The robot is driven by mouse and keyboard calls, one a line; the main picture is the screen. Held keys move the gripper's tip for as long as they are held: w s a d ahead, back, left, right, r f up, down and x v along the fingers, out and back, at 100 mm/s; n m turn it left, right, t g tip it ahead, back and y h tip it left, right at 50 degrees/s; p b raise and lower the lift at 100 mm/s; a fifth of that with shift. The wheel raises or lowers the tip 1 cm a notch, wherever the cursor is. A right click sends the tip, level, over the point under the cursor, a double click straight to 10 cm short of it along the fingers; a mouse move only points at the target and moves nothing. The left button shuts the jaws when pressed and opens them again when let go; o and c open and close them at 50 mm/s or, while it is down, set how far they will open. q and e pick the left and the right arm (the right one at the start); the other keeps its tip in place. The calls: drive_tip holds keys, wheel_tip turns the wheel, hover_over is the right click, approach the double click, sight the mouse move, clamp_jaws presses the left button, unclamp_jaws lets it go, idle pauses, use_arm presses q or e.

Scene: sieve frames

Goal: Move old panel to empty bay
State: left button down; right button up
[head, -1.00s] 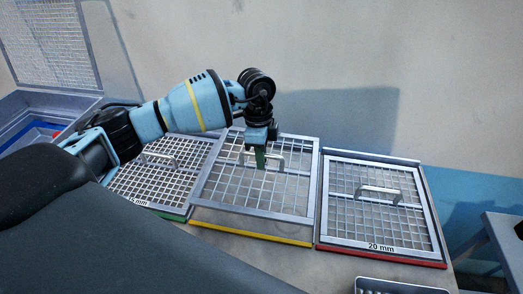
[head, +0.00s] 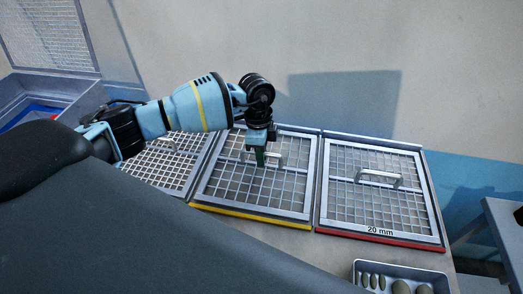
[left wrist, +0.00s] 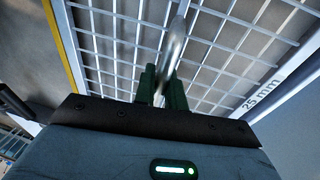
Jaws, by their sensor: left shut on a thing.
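The mesh panel with a metal rim (head: 284,190) lies at the middle of the bench, in the bay with the yellow front strip (head: 250,216). It looks about level with its neighbours; whether it is fully seated I cannot tell. My left gripper (head: 261,158) points down from above and is shut on the panel's handle (head: 277,159). In the left wrist view the gripper's green fingers (left wrist: 160,88) clasp the handle (left wrist: 176,45), and the panel's rim bears a "25 mm" label (left wrist: 262,94). My right gripper is not in view.
A mesh panel marked "20 mm" (head: 380,205) lies right, behind a red strip (head: 380,240). Another mesh panel (head: 158,164) lies left, partly behind my arm. A tray of stones (head: 400,267) stands at the front right. A grey-walled bin (head: 75,92) stands far left.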

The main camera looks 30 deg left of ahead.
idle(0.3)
use_arm(q)
drive_tip(key=c, duration=1.4)
unclamp_jaws()
drive_tip(key=shift+o, duration=0.2)
drive_tip(key=shift+f, duration=0.1)
wheel_tip(320, 180, up, 8)
drive_tip(key=shift+w+a, duration=0.45)
drive_tip(key=shift+f, duration=0.15)
